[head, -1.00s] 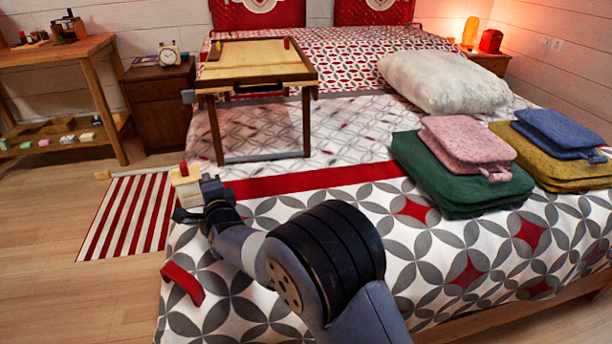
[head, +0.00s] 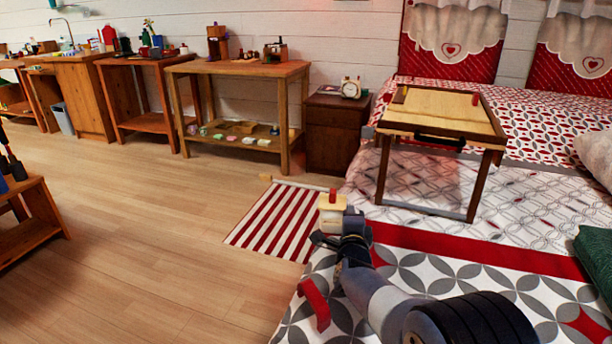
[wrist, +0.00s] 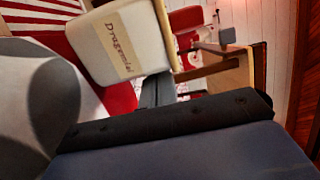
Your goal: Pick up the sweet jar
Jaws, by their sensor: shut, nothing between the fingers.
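The sweet jar (head: 331,215) is a cream block-like jar with a red top, at the near left edge of the bed in the head view. In the wrist view the jar (wrist: 122,42) is large and tilted at the upper middle, with lettering on its cream side. My gripper (head: 342,238) is right by the jar, just on its near side. Its dark fingers (wrist: 158,90) show below the jar in the wrist view. It is shut with nothing between the fingers. I cannot tell if it touches the jar or what the jar rests on.
The patterned bed (head: 430,275) fills the right. A wooden tray table (head: 440,120) stands on it, and a red strip (head: 314,303) lies at its near edge. A striped rug (head: 275,220) lies beside it. A nightstand (head: 332,135) and workbenches line the wall.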

